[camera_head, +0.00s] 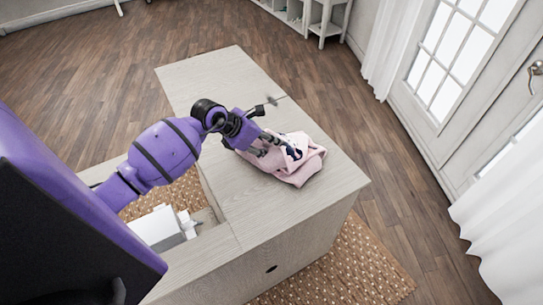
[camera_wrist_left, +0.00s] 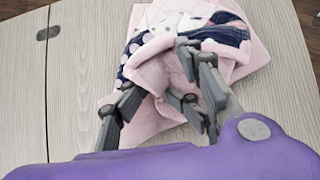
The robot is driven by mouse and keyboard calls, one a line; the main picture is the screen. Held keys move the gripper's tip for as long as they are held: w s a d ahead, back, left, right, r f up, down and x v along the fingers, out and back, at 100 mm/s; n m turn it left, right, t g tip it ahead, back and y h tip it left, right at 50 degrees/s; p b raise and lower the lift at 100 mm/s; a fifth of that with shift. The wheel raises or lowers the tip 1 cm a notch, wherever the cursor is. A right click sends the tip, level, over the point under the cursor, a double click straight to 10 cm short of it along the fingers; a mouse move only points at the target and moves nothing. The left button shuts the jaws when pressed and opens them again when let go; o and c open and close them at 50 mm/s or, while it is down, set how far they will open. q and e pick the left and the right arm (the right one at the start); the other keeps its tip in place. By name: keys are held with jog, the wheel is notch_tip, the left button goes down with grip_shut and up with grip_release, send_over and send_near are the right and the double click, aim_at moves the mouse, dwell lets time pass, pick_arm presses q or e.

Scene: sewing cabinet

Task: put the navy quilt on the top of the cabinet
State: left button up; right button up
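The quilt (camera_head: 297,166) is a crumpled, folded cloth, mostly pink with navy and white patches. It lies on the pale wood cabinet top (camera_head: 262,215), near its right edge. My left gripper (camera_head: 277,148) reaches down onto the quilt's left side. In the left wrist view my left gripper (camera_wrist_left: 160,85) has its dark fingers apart, with a bunched pink fold of the quilt (camera_wrist_left: 160,110) between them. The fingers touch or nearly touch the cloth; whether they pinch it I cannot tell. My right gripper is not in view.
A small dark thing with a thin rod (camera_head: 268,103) shows by the gripper, above the cabinet's far part. A white object (camera_head: 160,228) is at the cabinet's inner left side. A patterned brown rug (camera_head: 345,270) lies below. A glazed door and white curtains are at right.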

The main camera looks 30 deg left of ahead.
pick_arm(q)
jog(key=shift+s+f, duration=0.1)
jog(key=shift+s+a+r, duration=0.1)
jog(key=shift+r, duration=0.1)
jog(key=v, duration=1.1)
jog(key=shift+s+r, duration=0.15)
jog(key=shift+r, duration=0.1)
